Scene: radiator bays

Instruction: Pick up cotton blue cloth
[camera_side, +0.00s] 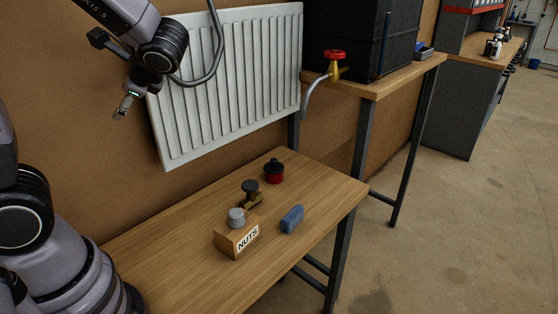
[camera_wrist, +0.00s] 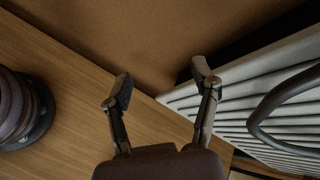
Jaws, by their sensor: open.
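The blue cloth (camera_side: 292,219) lies as a small folded block on the wooden table (camera_side: 190,247), to the right of the box marked NUTS. My gripper (camera_side: 125,106) is raised well above the table, in front of the radiator's left edge, far up and left of the cloth. In the wrist view my gripper (camera_wrist: 161,84) has its two fingers spread with nothing between them. The cloth does not show in the wrist view.
The NUTS box (camera_side: 237,238) has a grey cap on it. Behind it stand a dark-knobbed brass part (camera_side: 251,192) and a red and black part (camera_side: 273,172). The white radiator (camera_side: 228,80) hangs behind the table. A red-handled tap (camera_side: 334,62) juts out at upper right.

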